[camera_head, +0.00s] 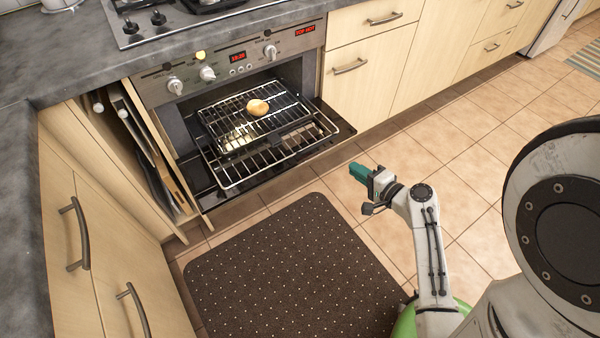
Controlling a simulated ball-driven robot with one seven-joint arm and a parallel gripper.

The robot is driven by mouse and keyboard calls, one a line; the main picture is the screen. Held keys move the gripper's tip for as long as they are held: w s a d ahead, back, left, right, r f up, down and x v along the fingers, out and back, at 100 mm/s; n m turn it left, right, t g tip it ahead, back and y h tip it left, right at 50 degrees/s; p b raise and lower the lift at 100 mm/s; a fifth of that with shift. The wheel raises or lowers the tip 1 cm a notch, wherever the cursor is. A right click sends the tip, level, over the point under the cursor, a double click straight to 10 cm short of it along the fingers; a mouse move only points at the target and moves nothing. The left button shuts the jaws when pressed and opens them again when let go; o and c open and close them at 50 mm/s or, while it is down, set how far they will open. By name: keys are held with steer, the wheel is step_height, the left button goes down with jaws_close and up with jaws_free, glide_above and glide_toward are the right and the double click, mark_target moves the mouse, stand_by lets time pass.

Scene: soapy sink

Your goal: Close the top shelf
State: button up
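The oven (148,90) stands open below the counter, with its dark door folded down. An upper rack (212,128) is slid partway out, with a small round tan food item (258,107) on it. A lower chrome rack (229,187) sticks out further, over the open door. My gripper (357,172), with teal fingers, is to the right of the racks and in front of the oven, apart from them. It appears empty. Its finger gap is too small to make out.
A dotted dark mat (290,260) lies on the tiled floor before the oven. A narrow pull-out (150,150) with trays stands open left of the oven. Closed drawers (364,75) are to the right. Tiled floor (450,130) is clear at the right.

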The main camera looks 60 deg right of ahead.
steer(key=shift+s+d+m+h, duration=0.25)
steer(key=shift+s+m+h, duration=0.15)
steer(key=shift+s+m, duration=0.15)
jaws_close()
steer(key=x, duration=1.4)
steer(key=shift+b, duration=0.3)
steer(key=shift+w, duration=0.1)
